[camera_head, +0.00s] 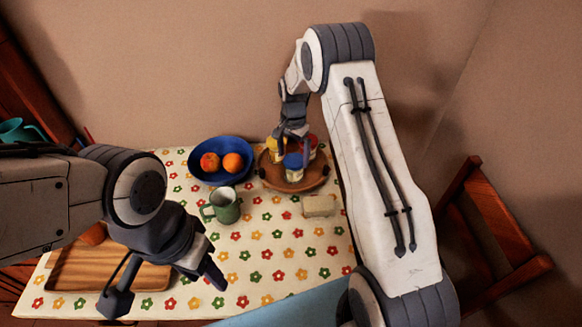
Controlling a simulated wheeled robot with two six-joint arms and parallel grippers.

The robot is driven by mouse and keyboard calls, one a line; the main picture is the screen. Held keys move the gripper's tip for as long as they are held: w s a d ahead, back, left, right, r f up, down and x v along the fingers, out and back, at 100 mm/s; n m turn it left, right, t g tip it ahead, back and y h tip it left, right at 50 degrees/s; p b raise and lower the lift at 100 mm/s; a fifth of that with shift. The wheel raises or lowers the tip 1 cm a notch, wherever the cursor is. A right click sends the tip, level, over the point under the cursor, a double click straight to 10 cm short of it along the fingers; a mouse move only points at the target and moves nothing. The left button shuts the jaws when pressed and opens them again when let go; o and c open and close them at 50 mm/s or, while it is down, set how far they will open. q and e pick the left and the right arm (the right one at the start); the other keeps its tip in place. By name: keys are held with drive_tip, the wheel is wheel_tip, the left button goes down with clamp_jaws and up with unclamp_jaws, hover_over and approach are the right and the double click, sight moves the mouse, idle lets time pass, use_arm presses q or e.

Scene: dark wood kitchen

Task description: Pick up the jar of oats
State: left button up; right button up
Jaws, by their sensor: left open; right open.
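Small jars with coloured lids stand on a round brown tray (318,179) at the back of the table. One has a blue lid (294,161), one a yellow lid (273,146) and one a red lid (312,142). I cannot tell from here which jar holds oats. My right gripper (291,136) is open and points down at the jars, close to the blue-lidded one, hiding part of the group. I cannot tell whether it touches a jar. My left gripper (168,292) is open and empty over the front left of the table, near a wooden board.
A blue bowl (221,176) with two orange-red fruits stands left of the tray. A green mug (225,207) and a pale block (319,206) stand in front. The wooden board (85,270) lies at front left. A wooden chair (490,240) stands at right. The flowered cloth's middle is clear.

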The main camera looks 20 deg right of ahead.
drive_tip(key=f, duration=0.1)
drive_tip(key=f+p, duration=0.1)
drive_tip(key=f, duration=0.2)
drive_tip(key=shift+s+d+f, duration=0.1)
drive_tip(key=shift+s+f, duration=0.05)
drive_tip(key=shift+s, duration=0.15)
drive_tip(key=shift+f, duration=0.5)
drive_tip(key=c, duration=1.4)
drive_tip(key=shift+w, duration=0.1)
drive_tip(key=shift+c, duration=0.8)
drive_tip(key=shift+r, duration=0.2)
